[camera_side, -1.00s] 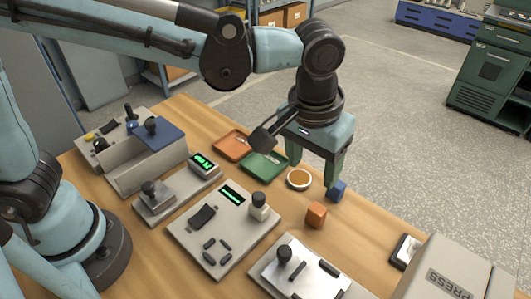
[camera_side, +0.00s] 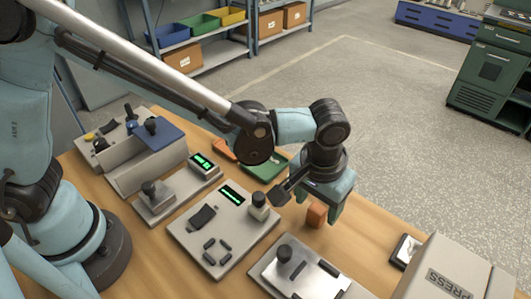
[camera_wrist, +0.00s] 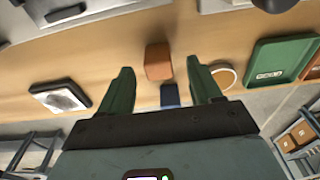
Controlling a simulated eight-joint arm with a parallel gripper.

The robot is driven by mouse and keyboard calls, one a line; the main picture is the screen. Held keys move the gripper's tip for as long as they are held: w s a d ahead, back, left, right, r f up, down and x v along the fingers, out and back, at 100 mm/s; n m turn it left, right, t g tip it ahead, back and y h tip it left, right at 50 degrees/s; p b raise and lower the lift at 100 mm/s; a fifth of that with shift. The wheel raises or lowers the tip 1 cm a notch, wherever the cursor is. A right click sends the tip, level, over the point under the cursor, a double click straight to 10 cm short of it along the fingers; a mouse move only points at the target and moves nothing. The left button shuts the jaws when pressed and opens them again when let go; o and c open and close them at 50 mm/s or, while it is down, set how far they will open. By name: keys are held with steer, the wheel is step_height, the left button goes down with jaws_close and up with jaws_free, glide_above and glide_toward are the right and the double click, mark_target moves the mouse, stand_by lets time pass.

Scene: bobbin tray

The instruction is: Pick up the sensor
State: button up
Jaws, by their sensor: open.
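No part is clearly marked as the sensor, so I cannot tell which one it is. An orange block (camera_side: 315,216) stands on the bench, partly covered by my gripper (camera_side: 319,206) in the side view. In the wrist view the orange block (camera_wrist: 158,60) shows just beyond and between the fingertips of my open gripper (camera_wrist: 159,68). Nothing is visibly held. A flat black-and-white piece (camera_wrist: 60,97) lies left of the fingers, also seen in the side view (camera_side: 405,250).
A round tan dish (camera_wrist: 224,76) sits close right of the right finger. A green tray (camera_side: 262,168) and an orange tray are behind. A panel with a green display (camera_side: 222,230), a plate with a knob (camera_side: 262,272) and a PRESS box (camera_side: 450,270) stand around.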

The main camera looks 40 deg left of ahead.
steer(key=shift+w+f, duration=0.2)
steer(key=shift+f, duration=1.2)
steer(key=c, duration=1)
steer(key=shift+r, duration=0.1)
steer(key=shift+c, duration=0.2)
